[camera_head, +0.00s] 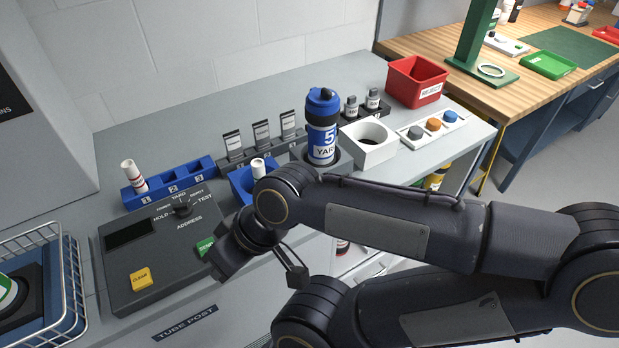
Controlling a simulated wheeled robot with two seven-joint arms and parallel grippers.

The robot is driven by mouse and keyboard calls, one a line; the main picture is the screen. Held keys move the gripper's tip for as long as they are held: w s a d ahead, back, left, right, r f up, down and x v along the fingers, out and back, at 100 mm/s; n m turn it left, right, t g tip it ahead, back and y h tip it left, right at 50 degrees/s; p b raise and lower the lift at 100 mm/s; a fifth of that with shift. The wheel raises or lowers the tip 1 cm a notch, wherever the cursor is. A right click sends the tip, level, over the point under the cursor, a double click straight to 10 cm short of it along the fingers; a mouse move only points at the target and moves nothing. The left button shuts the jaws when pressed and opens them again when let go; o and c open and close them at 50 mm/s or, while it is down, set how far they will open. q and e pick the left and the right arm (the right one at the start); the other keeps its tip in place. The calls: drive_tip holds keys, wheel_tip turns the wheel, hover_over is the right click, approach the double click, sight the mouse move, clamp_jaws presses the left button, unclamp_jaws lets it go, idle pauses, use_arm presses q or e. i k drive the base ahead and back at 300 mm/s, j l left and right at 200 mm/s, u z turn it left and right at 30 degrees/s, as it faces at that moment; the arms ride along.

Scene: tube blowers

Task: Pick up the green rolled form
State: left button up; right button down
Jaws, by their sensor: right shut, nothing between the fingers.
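No roll with green on it can be made out. A white rolled form with red bands (133,176) stands in slot 1 of the blue numbered rack (172,186). A second white roll (258,168) stands in a blue bin (240,184), partly hidden by my arm; its marking is unclear. My right gripper (222,272) is shut and empty over the right front part of the dark control panel (150,267), beside the green SEND button (206,245). My right arm hides some of the counter behind it. My left gripper is out of view.
A blue-capped carrier (322,128) marked 5 stands upright in a dark holder. Right of it are a white block with a round hole (367,141), a red reject bin (416,82) and a tray of coloured buttons (434,127). A wire basket (40,285) is at left.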

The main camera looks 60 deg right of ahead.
sight(257, 164)
drive_tip(key=z, duration=1.75)
drive_tip(key=i+j+u, duration=0.1)
drive_tip(key=j+u, duration=0.15)
drive_tip(key=u, duration=0.2)
drive_tip(key=i+j+u, duration=0.1)
drive_tip(key=j+u, duration=0.15)
drive_tip(key=u, duration=0.25)
